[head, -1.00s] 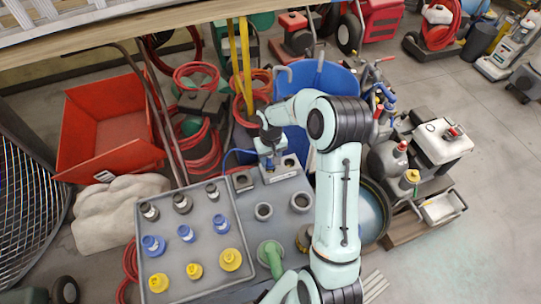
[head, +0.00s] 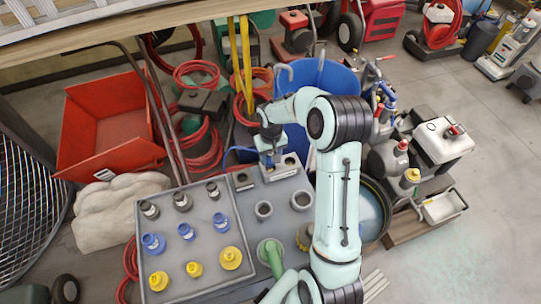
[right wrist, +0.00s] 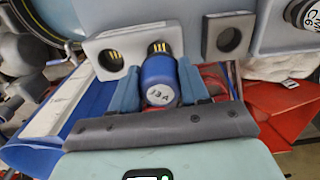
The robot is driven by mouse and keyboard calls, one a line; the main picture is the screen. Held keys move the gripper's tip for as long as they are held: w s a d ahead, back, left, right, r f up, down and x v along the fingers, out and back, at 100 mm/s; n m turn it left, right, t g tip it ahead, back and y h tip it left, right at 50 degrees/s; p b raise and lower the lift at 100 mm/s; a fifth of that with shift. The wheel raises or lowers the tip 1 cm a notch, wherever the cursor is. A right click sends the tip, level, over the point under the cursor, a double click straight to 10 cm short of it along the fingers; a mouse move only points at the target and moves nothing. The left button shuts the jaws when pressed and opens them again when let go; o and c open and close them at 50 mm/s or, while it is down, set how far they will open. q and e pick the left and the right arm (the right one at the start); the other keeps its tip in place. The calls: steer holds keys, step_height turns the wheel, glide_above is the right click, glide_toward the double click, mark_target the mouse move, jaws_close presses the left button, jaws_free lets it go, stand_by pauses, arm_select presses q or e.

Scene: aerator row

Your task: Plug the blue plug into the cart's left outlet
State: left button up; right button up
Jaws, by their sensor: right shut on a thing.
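My right gripper (right wrist: 166,86) is shut on the blue plug (right wrist: 159,80), whose round end marked 13A faces the right wrist camera. The pale two-hole outlet plate (right wrist: 93,43) is just beyond it. The plug is in front of the right-hand hole in that view, where gold metal shows; I cannot tell if it has entered. The other hole is empty. In the head view the gripper (head: 268,157) is over the left part of the plate (head: 283,172), hiding that hole. The right hole shows open. My left gripper is not in view.
A separate square grey socket (right wrist: 228,37) stands beside the plate. The grey cart top (head: 282,208) holds a tray (head: 207,207) of black, blue and yellow plugs, two grey rings and a green fitting (head: 270,252). A blue tub (head: 335,82) stands behind.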

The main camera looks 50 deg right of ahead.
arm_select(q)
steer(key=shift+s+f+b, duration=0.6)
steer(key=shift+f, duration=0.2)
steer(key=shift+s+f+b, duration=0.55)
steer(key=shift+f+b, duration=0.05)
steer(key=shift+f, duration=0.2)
arm_select(e)
steer(key=shift+f, duration=2.25)
steer(key=o, duration=1.2)
steer(key=shift+c, duration=0.2)
steer(key=shift+r, duration=0.15)
step_height(320, 180, up, 13)
steer(key=shift+r+p, duration=0.1)
steer(key=shift+p, duration=0.25)
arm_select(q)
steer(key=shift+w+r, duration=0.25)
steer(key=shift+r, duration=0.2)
